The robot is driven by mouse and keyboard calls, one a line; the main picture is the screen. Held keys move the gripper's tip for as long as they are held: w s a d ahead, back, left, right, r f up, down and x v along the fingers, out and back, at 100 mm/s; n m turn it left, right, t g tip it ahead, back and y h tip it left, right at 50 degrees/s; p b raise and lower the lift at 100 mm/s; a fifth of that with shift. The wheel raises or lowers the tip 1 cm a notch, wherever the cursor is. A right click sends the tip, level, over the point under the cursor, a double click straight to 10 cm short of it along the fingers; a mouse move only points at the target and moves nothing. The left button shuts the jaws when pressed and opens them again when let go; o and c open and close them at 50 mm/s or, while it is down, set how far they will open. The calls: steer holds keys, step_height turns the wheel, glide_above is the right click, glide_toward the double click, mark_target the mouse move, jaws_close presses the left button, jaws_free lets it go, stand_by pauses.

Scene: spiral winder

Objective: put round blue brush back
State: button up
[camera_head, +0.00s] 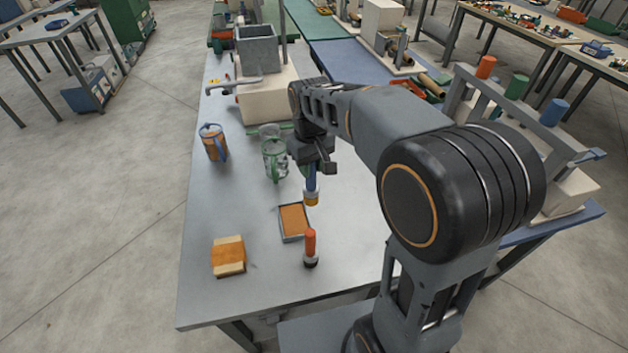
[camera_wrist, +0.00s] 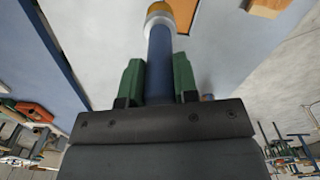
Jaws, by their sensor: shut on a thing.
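My gripper (camera_head: 318,165) is shut on the round blue brush (camera_head: 311,186). The brush hangs below the gripper with its blue handle upright and its yellow-orange bristle end down, over the grey table. In the wrist view the blue handle of the brush (camera_wrist: 160,55) runs between the green fingers of my gripper (camera_wrist: 158,82), and a pale band and yellow tip show at its far end. I cannot tell whether the tip touches the table. A red-handled brush (camera_head: 310,245) with a dark end stands upright on the table, nearer the front.
An orange-tan block (camera_head: 228,256) lies at front left. A cream machine (camera_head: 265,98) stands behind.

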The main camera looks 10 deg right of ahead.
steer(key=w+d+f+p, duration=0.4)
steer(key=w+d+f, duration=0.1)
steer(key=w+f, duration=0.8)
steer(key=shift+f+p, duration=0.15)
steer(key=shift+p, duration=0.15)
